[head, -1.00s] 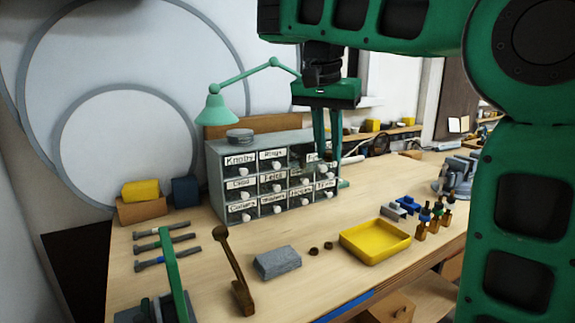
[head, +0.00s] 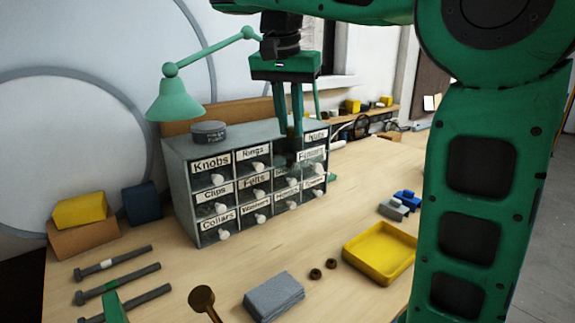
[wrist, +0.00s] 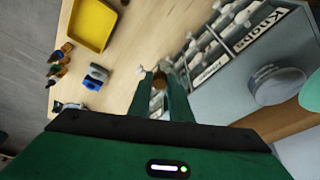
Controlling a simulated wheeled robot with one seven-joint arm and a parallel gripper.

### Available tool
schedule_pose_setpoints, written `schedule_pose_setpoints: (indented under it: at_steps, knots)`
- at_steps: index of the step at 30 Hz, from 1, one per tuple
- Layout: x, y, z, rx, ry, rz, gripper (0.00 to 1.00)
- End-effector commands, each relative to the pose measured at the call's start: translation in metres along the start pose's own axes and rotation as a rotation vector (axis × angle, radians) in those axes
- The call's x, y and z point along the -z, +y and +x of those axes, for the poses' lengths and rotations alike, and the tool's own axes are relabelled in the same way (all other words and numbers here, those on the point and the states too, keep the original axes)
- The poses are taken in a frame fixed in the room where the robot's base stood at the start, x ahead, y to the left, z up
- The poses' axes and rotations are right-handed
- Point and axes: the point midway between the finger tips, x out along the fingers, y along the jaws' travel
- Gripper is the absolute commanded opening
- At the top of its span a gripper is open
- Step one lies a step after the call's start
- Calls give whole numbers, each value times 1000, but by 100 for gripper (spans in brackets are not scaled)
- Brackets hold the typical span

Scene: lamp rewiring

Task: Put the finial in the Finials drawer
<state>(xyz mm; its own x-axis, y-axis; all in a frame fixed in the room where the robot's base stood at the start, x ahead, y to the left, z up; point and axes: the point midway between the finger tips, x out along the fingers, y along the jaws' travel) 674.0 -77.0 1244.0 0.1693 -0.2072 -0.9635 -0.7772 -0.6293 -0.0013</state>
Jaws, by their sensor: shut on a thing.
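My gripper (head: 288,142) points down at the front of the grey drawer cabinet (head: 180,187), over its upper right part. In the wrist view my gripper (wrist: 168,100) is shut on a small brown piece, the finial (wrist: 158,80), mostly covered by the fingers. The finial cannot be made out in the head view. The Finials drawer label (head: 311,155) shows just right of the fingertips, below the Nuts label. My fingers hide part of the upper drawers, and I cannot tell how far the Finials drawer stands out.
A green lamp (head: 173,98) arches over the cabinet, and a round grey tin (head: 208,133) sits on top. A yellow tray (head: 378,255), a grey block (head: 273,297) and two small brown rings (head: 323,268) lie in front. Bare bench lies between the cabinet and tray.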

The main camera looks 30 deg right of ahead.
Motion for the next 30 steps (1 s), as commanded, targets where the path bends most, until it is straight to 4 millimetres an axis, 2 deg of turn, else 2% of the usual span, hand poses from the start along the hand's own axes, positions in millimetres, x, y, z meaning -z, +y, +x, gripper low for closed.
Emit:
schedule_pose_setpoints:
  at_steps: [11, 30]
  knots:
    - [-6, -7, -1, 3, 0, -15, 0]
    - [10, -8, 13, -1, -1, -12, 0]
